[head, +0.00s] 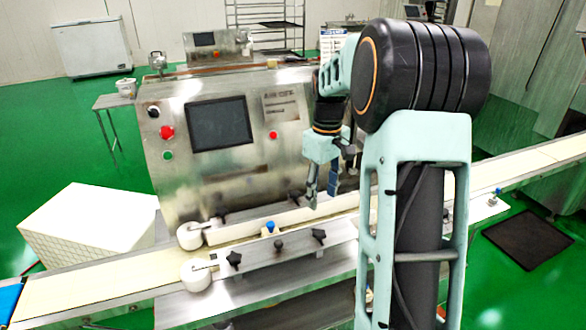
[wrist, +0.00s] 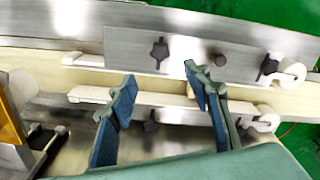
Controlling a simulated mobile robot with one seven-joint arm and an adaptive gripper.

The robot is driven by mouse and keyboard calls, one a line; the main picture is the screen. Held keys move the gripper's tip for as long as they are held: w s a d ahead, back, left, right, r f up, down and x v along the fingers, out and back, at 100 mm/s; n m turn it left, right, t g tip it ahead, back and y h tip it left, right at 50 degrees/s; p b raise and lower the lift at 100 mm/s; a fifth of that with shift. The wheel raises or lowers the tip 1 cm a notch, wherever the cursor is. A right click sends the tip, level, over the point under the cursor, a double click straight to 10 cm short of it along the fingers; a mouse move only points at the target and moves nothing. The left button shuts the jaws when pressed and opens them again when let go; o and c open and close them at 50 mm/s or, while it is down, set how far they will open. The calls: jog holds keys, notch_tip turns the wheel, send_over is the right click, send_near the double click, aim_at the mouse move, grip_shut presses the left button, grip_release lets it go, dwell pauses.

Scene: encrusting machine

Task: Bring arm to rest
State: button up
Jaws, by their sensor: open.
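My arm rises in the right half of the head view and bends over toward the machine. My gripper (head: 322,190) points down above the conveyor in front of the machine. In the wrist view my gripper (wrist: 158,95) shows two blue fingers spread well apart with nothing between them. The conveyor belt (wrist: 130,82) passes below the fingers. The steel encrusting machine (head: 180,110) stands behind the gripper, with a dark screen (head: 220,124) and a red button (head: 166,132) on its front.
White rollers (head: 196,274) and black star knobs (head: 234,258) stand up along the conveyor rails. A white box (head: 90,225) is at the left. A small table (head: 118,101) and a chest freezer (head: 92,48) stand farther back. Green floor (head: 40,120) is open at the left.

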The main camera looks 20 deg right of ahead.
jog(key=w+a+r+t+h+b, duration=0.2)
jog(key=w+a+r+t+b, duration=0.5)
jog(key=w+a, duration=0.75)
jog(key=w+a+r+t+y, duration=0.1)
jog(key=w+a+r+t, duration=0.1)
jog(key=a+r, duration=0.55)
jog(key=w+a+r+t, duration=0.1)
jog(key=a+r+t, duration=0.2)
jog(key=a+r, duration=0.45)
jog(key=s+d+m+g+y+p, duration=0.3)
jog(key=s+d+p, duration=0.4)
jog(key=s+d, duration=0.6)
jog(key=s+f+g+p, duration=0.1)
jog(key=s+p, duration=0.2)
jog(key=s, duration=0.6)
jog(key=s+d+f+m+g+h+p, duration=0.1)
jog(key=s+f+p, duration=0.1)
jog(key=s, duration=0.7)
jog(key=s+f+g+h+p, duration=0.1)
jog(key=s+p, duration=0.3)
jog(key=s, duration=0.5)
jog(key=shift+s+d+f+m, duration=0.3)
jog(key=shift+f+m, duration=0.1)
